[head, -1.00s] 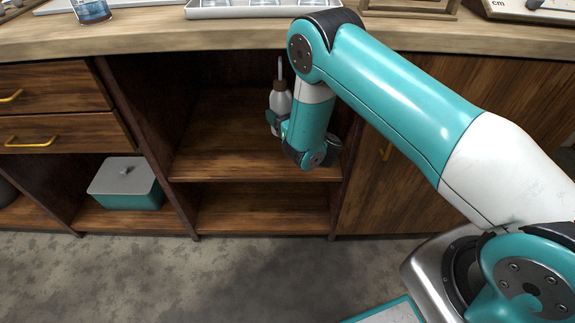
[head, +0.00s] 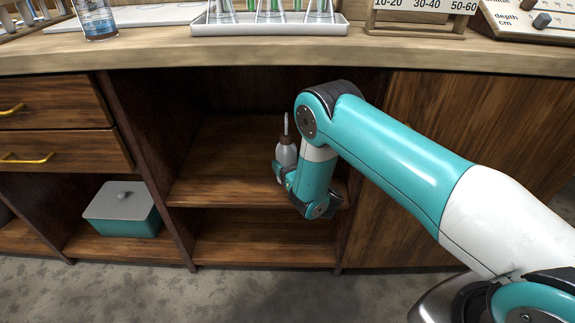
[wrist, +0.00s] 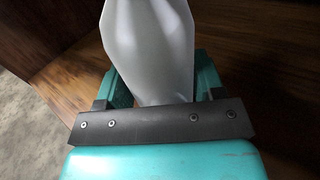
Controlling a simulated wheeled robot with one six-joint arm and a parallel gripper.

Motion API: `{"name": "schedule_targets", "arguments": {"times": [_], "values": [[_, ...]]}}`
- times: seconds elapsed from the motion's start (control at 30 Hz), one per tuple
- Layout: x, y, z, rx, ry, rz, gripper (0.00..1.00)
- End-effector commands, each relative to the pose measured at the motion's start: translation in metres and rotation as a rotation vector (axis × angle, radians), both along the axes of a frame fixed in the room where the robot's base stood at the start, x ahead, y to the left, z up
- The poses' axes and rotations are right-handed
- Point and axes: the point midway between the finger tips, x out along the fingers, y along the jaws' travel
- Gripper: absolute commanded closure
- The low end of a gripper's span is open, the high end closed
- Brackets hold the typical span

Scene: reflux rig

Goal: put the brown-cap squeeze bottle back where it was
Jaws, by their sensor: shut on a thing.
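The squeeze bottle (head: 286,154) has a white body, a brown cap and a thin pale nozzle pointing up. It is upright at the opening of the middle cabinet bay, in front of the upper shelf. My gripper (head: 280,172) is shut on the bottle's body, with my forearm just to its right. In the wrist view the white bottle (wrist: 150,45) stands between the two teal fingers of my gripper (wrist: 158,85); its cap is out of that view. I cannot tell whether the bottle's base touches the shelf.
The upper shelf (head: 225,165) of the open bay is bare where visible, as is the lower shelf (head: 260,245). Dark side walls bound the bay. A lidded teal box (head: 122,210) sits lower left. The countertop (head: 230,55) overhangs, carrying a white tray (head: 270,29) of glassware.

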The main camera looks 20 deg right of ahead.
Motion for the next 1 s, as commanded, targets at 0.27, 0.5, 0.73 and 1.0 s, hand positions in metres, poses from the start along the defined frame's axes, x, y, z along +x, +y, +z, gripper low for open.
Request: {"name": "schedule_targets", "arguments": {"times": [0.27, 0.5, 0.73, 1.0], "values": [[0.0, 0.0, -0.003, 0.0, -0.001, 0.0, 0.48], [0.0, 0.0, -0.001, 0.0, 0.0, 0.0, 0.12], [0.0, 0.0, 0.004, 0.0, 0.0, 0.0, 0.12], [-0.025, -0.008, -0.007, 0.001, 0.002, 0.0, 0.12]]}}
